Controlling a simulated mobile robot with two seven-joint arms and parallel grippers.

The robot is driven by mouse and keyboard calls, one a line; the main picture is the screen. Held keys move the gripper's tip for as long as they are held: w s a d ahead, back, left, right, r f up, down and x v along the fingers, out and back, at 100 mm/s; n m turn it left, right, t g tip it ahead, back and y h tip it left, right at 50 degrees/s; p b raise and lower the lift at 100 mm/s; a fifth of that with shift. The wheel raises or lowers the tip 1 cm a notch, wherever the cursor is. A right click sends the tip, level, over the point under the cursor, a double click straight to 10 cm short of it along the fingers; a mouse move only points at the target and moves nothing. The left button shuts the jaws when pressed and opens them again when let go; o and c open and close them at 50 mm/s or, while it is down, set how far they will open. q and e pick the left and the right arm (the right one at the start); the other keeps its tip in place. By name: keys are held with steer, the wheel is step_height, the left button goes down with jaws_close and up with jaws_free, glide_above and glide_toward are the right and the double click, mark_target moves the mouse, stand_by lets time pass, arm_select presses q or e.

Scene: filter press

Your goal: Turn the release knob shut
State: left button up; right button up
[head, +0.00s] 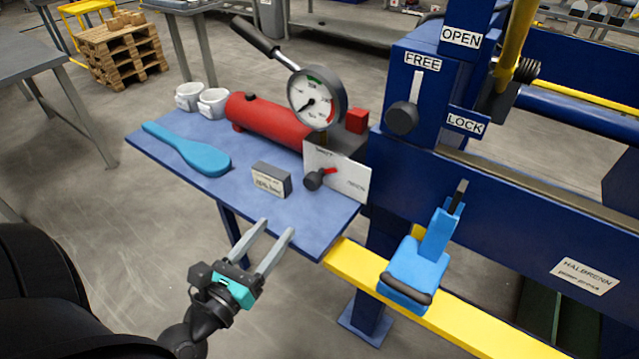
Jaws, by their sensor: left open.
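The release knob (314,180) is a small black knob with a red pointer, on a white plate (353,183) below the pressure gauge (317,98). The red pointer points to the right and slightly up; the plate's lettering is too small to read surely. My left gripper (278,228) is open and empty. Its two grey fingers reach up towards the front edge of the blue shelf, apart from the knob and to its lower left. My right gripper is not in view.
The blue shelf (300,221) holds a red pump cylinder (266,121), a blue scraper (190,151), two white cups (212,102) and a small grey labelled block (271,179). A blue device (413,270) sits on the yellow rail (356,268). A black FREE/LOCK knob (402,118) is above.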

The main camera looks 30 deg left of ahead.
mark_target(310, 185)
arm_select(q)
steer(key=w, duration=1.4)
steer(key=shift+w+a, duration=0.3)
steer(key=shift+a, duration=0.05)
jaws_close()
